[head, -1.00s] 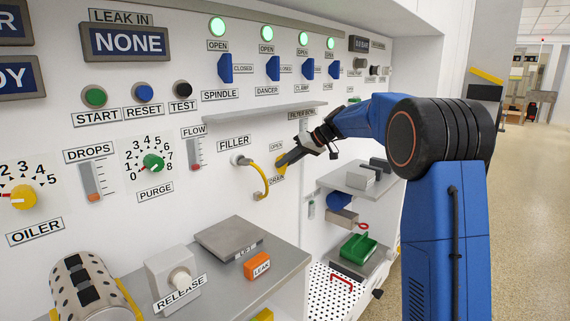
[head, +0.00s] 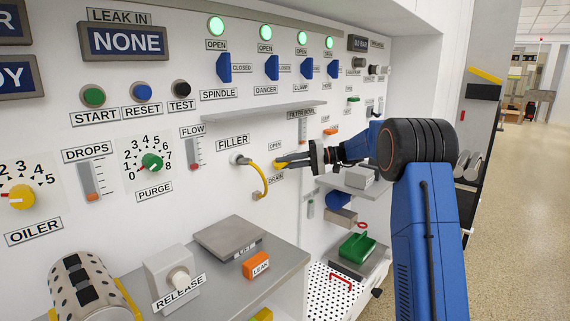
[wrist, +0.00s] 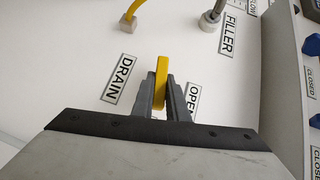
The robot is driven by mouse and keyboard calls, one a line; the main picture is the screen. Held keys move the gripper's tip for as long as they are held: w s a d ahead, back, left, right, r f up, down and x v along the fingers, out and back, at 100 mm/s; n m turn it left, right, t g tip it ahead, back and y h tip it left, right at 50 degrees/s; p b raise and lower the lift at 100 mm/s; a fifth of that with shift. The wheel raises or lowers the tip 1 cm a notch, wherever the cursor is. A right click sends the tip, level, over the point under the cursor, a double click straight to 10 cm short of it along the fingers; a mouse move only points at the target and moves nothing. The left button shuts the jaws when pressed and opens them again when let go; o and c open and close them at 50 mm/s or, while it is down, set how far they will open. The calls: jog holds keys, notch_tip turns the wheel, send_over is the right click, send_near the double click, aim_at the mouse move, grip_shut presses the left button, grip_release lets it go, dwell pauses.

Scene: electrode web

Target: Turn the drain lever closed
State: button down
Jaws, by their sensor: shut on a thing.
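The yellow drain lever (head: 279,165) sits on the white panel between the OPEN label (head: 275,146) and the DRAIN label (head: 277,183). In the head view its free end is partly hidden by my gripper (head: 290,160). In the wrist view the lever (wrist: 161,80) stands between the two grey fingers of my gripper (wrist: 162,95), which are shut on it. There, the DRAIN label (wrist: 119,79) is left of the lever and the OPEN label (wrist: 194,103) is to its right. The lever's exact angle is hard to tell in the head view.
A narrow grey shelf (head: 274,110) juts out above. A lower shelf with grey blocks (head: 362,177) lies right of and below my gripper.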

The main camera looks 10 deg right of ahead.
jog(key=shift+f+m+y, duration=0.15)
jog(key=shift+m+y, duration=0.65)
jog(key=c, duration=1.7)
grip_release()
jog(key=shift+c, duration=0.2)
jog(key=shift+d, duration=0.15)
jog(key=s+d, duration=0.2)
jog(key=d, duration=1.5)
jog(key=shift+s, duration=0.35)
jog(key=shift+f, duration=0.1)
